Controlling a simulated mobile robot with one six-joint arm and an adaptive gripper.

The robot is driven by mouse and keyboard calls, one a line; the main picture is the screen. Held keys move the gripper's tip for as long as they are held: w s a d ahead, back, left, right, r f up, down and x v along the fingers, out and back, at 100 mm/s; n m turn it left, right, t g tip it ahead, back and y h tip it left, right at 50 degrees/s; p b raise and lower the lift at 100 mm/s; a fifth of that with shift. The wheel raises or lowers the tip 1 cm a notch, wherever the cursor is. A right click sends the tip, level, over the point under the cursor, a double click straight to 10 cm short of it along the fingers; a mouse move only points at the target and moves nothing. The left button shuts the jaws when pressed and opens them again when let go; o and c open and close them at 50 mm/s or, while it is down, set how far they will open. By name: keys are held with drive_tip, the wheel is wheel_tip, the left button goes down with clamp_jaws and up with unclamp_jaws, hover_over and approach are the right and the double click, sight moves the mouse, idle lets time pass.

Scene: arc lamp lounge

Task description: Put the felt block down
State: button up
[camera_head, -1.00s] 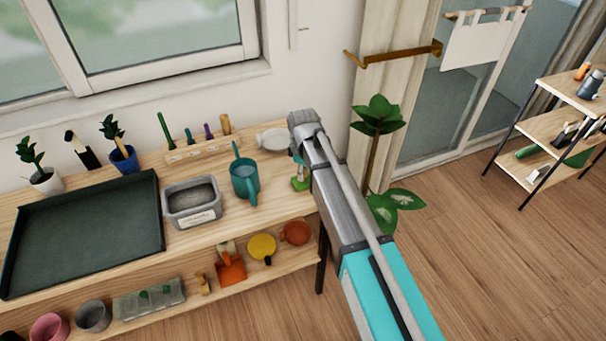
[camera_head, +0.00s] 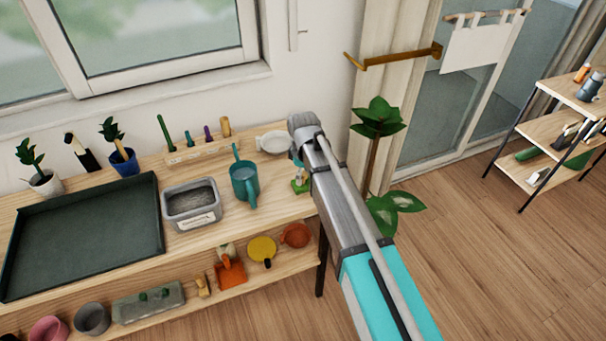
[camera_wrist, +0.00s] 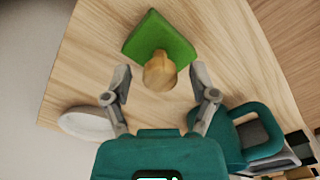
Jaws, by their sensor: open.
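The felt block is a green square pad with a round wooden knob. In the wrist view, the felt block (camera_wrist: 163,27) lies flat on the wooden tabletop near the table's edge. My gripper (camera_wrist: 161,76) is open, with one finger on each side near the knob and a gap visible to both. In the head view, the felt block (camera_head: 300,187) shows at the right end of the table. It is partly hidden there by my gripper (camera_head: 298,170) and arm.
A teal watering can (camera_head: 244,184) stands just left of the block, with a white dish (camera_head: 273,142) behind. A grey tub (camera_head: 191,204) and a large dark tray (camera_head: 85,235) are farther left. A leafy plant (camera_head: 378,128) stands beyond the table's right end.

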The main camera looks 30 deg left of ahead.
sight(303, 174)
drive_tip(key=shift+r, duration=0.2)
wheel_tip(303, 174, up, 12)
drive_tip(key=p, duration=1.2)
idle(0.9)
drive_tip(key=w+d+m, duration=0.3)
drive_tip(key=d+m, duration=0.6)
drive_tip(key=d, duration=1.9)
drive_tip(key=s+d+m, duration=0.4)
drive_tip(key=d+m, duration=0.1)
drive_tip(key=d, duration=0.5)
drive_tip(key=s+d+m, duration=0.4)
drive_tip(key=d+m, duration=0.1)
drive_tip(key=d, duration=0.6)
drive_tip(key=shift+d, duration=0.2)
drive_tip(key=shift+a, duration=0.15)
